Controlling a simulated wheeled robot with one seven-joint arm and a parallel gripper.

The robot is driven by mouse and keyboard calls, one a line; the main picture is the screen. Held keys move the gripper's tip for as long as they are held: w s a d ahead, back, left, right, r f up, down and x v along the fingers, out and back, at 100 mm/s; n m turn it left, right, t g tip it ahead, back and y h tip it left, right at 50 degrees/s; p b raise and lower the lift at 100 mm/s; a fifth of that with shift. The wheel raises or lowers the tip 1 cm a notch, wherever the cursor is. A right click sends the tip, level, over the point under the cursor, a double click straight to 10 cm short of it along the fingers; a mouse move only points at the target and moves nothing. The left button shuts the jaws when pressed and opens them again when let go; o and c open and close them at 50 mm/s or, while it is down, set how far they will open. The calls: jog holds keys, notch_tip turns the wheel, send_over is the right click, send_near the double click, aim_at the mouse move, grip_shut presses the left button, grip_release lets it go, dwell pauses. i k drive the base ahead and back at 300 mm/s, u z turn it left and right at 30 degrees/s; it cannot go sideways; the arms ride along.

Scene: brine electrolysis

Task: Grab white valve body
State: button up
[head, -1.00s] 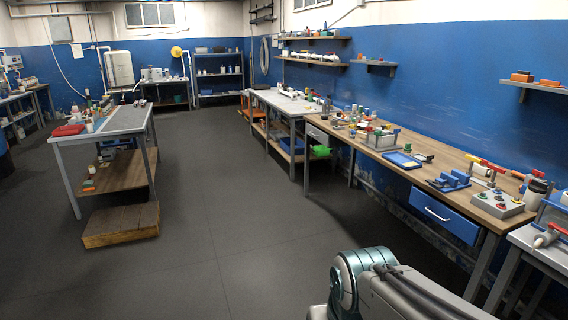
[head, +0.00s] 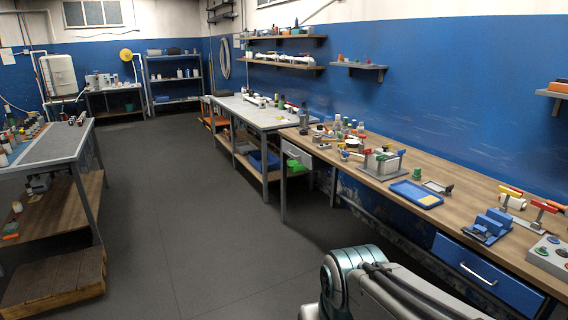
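A small white body (head: 513,202) with a red and yellow handle sits near the right end of the wooden bench; it may be a white valve body, but it is too small to be sure. Several white fittings (head: 284,59) lie in a row on the lower wall shelf, and I cannot tell whether any is a valve body. My gripper is not in view. Only a link of my arm shows at the bottom, right of centre.
The wooden bench (head: 460,200) along the right wall holds a blue tray (head: 414,194), a blue vise (head: 488,226) and a grey button box (head: 549,254). A grey-topped bench (head: 45,152) and a wooden crate (head: 55,283) stand left. The floor (head: 190,230) between is clear.

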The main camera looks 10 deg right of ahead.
aim_at(518, 204)
jog(key=z, duration=0.45)
jog(key=i, duration=1.55)
jog(key=z, duration=1.75)
jog(key=i, duration=1.15)
jog(key=z, duration=0.75)
